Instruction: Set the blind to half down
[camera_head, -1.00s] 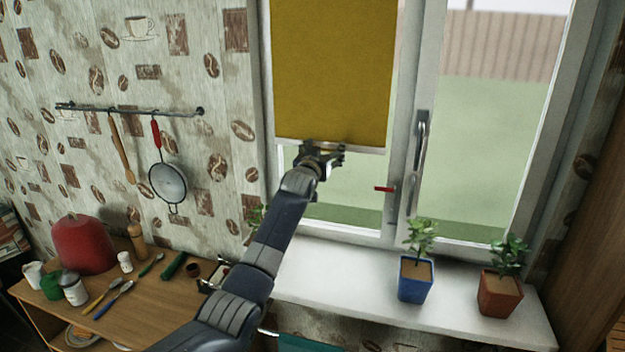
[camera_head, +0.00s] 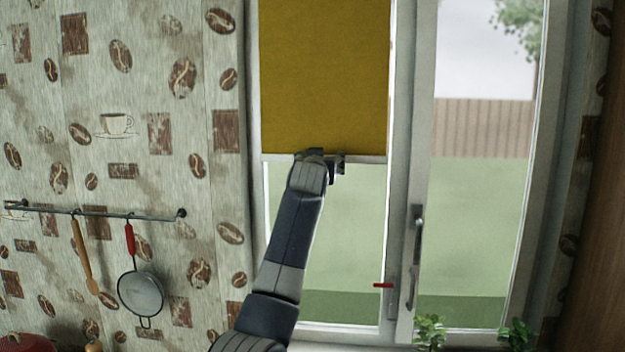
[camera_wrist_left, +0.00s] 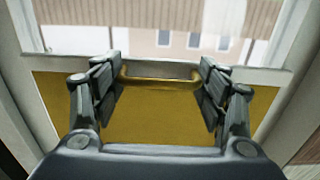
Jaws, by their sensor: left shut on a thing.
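The yellow blind (camera_head: 325,80) hangs over the upper part of the left window pane. Its pale bottom bar (camera_head: 370,159) is well above a red mark (camera_head: 383,285) on the window frame. My left gripper (camera_head: 322,160) is at the bar. In the left wrist view, the fingers of my left gripper (camera_wrist_left: 160,77) stand on either side of a thin brass-coloured handle (camera_wrist_left: 160,81) on the blind's lower edge, and are shut on it. The blind's top is out of view. My right gripper is not in view.
The right window pane is uncovered, with a window handle (camera_head: 417,255) on the frame between the panes. Two potted plants (camera_head: 430,331) (camera_head: 517,335) show at the bottom. A rail (camera_head: 95,211) with a strainer (camera_head: 141,293) hangs on the left wall.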

